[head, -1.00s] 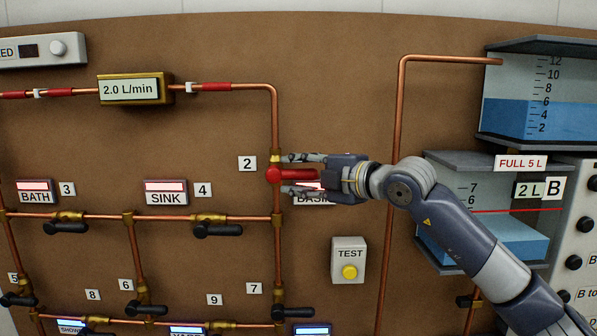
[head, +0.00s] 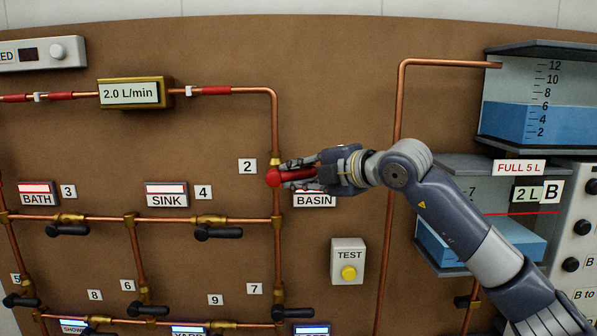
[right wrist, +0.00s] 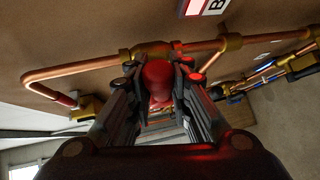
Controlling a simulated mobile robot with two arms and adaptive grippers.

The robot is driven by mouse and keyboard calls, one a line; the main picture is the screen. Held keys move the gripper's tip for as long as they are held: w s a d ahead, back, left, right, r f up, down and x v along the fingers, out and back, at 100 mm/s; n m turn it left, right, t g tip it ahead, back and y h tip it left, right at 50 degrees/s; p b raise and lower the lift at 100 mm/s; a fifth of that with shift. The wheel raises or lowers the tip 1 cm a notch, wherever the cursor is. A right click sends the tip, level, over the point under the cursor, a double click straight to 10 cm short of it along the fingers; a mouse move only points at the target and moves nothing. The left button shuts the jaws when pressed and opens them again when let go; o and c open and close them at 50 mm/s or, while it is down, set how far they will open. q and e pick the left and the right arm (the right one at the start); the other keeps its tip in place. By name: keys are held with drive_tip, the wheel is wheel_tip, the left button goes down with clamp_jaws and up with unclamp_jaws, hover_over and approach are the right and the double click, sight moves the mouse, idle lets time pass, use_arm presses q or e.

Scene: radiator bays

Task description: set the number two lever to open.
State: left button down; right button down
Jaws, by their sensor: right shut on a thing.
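The number two lever (head: 290,176) is red and sits on the vertical copper pipe just below the "2" label (head: 247,166). Its handle points right, tilted slightly upward, across the pipe. My right gripper (head: 300,175) has come in from the right and is shut on the handle. In the right wrist view the red lever (right wrist: 158,82) lies between the two fingers of the right gripper (right wrist: 160,95). The outer part of the handle is hidden by the fingers. My left gripper is not in view.
The BASIN sign (head: 314,200) is just below the gripper, partly covered. A TEST box (head: 348,262) with a yellow button is lower right. Black levers (head: 218,233) sit on pipes to the left and below. Two water tanks (head: 540,93) stand at the right.

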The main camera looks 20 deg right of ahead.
sight(273, 170)
drive_tip(key=r+n+g+h+p, duration=0.1)
drive_tip(key=r+n+h+p, duration=0.1)
drive_tip(key=p, duration=0.1)
drive_tip(key=shift+w+a+g, duration=0.1)
drive_tip(key=shift+a+g, duration=0.25)
drive_tip(key=shift+g, duration=0.05)
drive_tip(key=h+p, duration=0.1)
drive_tip(key=a+r+n+g+h+p, duration=0.1)
drive_tip(key=shift+w+n+h, duration=0.1)
drive_tip(key=shift+n+h, duration=0.2)
drive_tip(key=shift+w+a+r+n+g+h+p, duration=0.1)
drive_tip(key=shift+a+r+n+g+h+p, duration=0.15)
drive_tip(key=shift+h, duration=0.25)
drive_tip(key=shift+w+a+r+n+g+h+p, duration=0.15)
drive_tip(key=shift+n+g+h+p, duration=0.15)
drive_tip(key=shift+h, duration=0.2)
drive_tip(key=shift+a+r+n+g+h+p, duration=0.1)
drive_tip(key=shift+a+n+g+h+p, duration=0.35)
drive_tip(key=shift+h, duration=0.55)
drive_tip(key=shift+w+a+n+h, duration=0.15)
drive_tip(key=shift+a+n+h, duration=0.35)
drive_tip(key=shift+h, duration=0.3)
drive_tip(key=shift+a+n+h, duration=0.2)
drive_tip(key=shift+n+h, duration=0.1)
drive_tip(key=shift+h, duration=0.1)
drive_tip(key=c, duration=1.4)
unclamp_jaws()
drive_tip(key=shift+w, duration=0.1)
drive_tip(key=shift+c, duration=0.2)
